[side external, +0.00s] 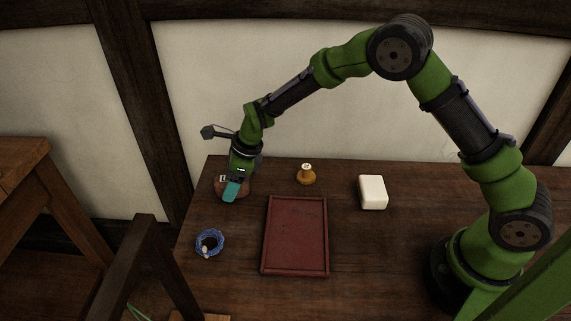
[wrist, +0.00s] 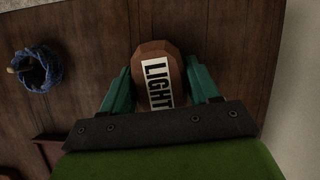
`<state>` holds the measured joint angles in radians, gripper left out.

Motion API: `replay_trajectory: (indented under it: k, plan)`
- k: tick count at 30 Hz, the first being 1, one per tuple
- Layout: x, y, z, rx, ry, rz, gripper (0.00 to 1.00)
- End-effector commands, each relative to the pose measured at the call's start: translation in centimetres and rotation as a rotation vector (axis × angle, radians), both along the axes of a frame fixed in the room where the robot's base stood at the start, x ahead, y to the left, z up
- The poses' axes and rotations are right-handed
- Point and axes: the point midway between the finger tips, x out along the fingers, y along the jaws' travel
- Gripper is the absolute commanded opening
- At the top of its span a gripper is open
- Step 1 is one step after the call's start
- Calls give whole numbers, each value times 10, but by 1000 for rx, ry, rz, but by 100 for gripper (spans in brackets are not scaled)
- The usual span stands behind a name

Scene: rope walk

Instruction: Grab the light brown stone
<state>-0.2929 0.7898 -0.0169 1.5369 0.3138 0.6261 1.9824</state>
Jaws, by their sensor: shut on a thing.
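The light brown stone (wrist: 148,51) has faceted sides and a white label reading "LIGHT" in the wrist view. It sits between the two teal fingers of my gripper (wrist: 160,90), which are shut on it. In the side view the stone (side external: 219,188) is at the far left of the table, partly hidden behind my gripper (side external: 233,189). I cannot tell whether the stone rests on the table or is slightly lifted.
A dark red tray (side external: 266,240) lies in the middle of the table (side external: 370,265). A blue woven basket (side external: 200,243), also in the wrist view (wrist: 46,66), stands front left. A small amber bottle (side external: 306,176) and a cream block (side external: 373,192) stand toward the back.

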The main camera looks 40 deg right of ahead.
Motion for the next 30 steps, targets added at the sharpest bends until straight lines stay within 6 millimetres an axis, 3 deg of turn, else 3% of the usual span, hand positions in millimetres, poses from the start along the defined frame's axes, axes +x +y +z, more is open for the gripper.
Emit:
replay_trajectory:
  k: [1, 5, 15, 23, 30]
  plan:
    - [0, 0, 0, 0, 0, 0, 35]
    - [0, 0, 1, 1, -2, 1, 17]
    - [1, 0, 6, 1, -2, 1, 17]
    - [1, 1, 39, 2, -7, 3, 17]
    - [-51, -19, 43, 2, -1, -1, 17]
